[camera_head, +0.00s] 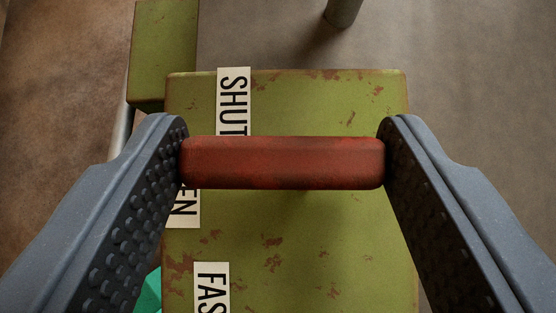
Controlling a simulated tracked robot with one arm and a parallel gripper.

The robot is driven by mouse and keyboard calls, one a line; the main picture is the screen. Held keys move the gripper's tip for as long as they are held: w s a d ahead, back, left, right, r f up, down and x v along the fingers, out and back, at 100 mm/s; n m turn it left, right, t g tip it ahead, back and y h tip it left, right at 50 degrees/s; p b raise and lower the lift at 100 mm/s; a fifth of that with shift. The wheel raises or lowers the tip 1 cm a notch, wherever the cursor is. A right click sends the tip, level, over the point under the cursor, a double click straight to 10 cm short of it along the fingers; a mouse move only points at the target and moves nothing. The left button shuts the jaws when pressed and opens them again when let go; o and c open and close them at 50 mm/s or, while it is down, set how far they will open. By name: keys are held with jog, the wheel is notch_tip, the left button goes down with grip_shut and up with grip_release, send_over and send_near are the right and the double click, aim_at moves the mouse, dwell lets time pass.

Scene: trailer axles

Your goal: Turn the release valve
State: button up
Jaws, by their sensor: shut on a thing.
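The release valve's red handle (282,163) lies level across the picture, in front of a rusty green box (330,240). My gripper (283,160) has one finger at each end of the handle, and both fingertips touch it. It is shut on the handle lengthwise. A white label reading SHUT (233,98) is above the handle's left part. A label ending in EN (184,208) is just below its left end, partly hidden by the handle and my left finger. The valve's stem is hidden behind the handle.
Another label, starting with FAS (212,285), is lower on the box. A smaller green block (163,50) stands at the upper left beside a grey pipe. A dark post (342,12) shows at the top. A teal piece (150,292) is at the lower left.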

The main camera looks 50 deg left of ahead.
jog(key=shift+w+d+r, duration=0.1)
jog(key=shift+w+d, duration=0.05)
jog(key=o, duration=1)
jog(key=shift+b+v, duration=1.15)
jog(key=shift+v, duration=5.65)
